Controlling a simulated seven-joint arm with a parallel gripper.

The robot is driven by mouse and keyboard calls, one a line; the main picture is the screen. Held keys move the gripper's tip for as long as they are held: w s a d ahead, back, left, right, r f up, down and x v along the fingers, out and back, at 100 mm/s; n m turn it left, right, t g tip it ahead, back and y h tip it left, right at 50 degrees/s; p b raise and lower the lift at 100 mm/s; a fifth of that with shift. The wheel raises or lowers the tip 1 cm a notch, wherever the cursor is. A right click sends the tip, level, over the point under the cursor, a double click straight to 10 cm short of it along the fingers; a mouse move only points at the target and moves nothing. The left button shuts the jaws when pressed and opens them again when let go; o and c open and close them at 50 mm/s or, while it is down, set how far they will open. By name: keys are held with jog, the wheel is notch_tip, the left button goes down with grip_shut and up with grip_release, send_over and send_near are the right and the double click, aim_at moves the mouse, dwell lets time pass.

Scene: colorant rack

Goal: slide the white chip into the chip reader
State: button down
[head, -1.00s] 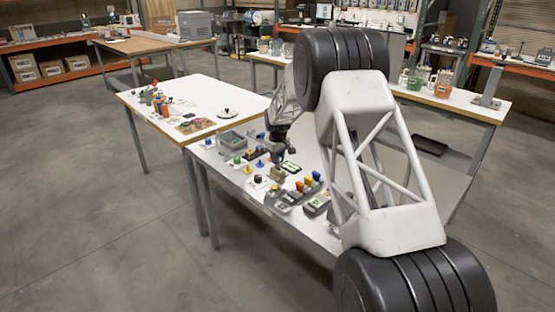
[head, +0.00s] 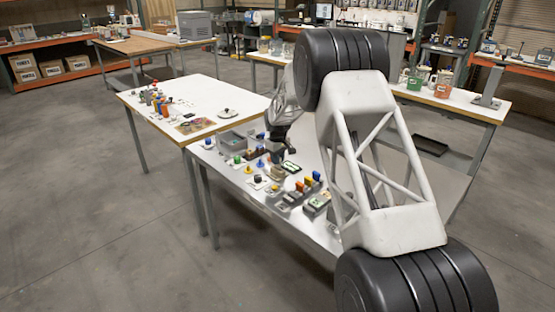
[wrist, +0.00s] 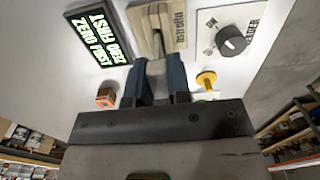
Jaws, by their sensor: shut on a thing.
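In the wrist view, my gripper (wrist: 160,82) has two blue fingers closed on a small pale piece (wrist: 155,67), which I take to be the white chip. Most of it is hidden between the fingers. Just beyond the fingertips is a beige block with a dark slot, which looks like the chip reader (wrist: 180,22). I cannot tell whether the chip touches the slot or is in it. In the head view, my gripper (head: 276,157) is low over the table, by the beige reader (head: 277,173). The chip cannot be made out there.
A black sign with pale green letters (wrist: 97,38) lies left of the reader. A dark knob on a white plate (wrist: 232,40) and a yellow button (wrist: 206,79) are to the right. An orange block (wrist: 105,97) is nearby. A grey bin (head: 232,141) stands farther back.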

aim_at(278, 168)
jog(key=shift+f, duration=1.6)
jog(key=c, duration=1)
grip_release()
jog(key=shift+r, duration=3.85)
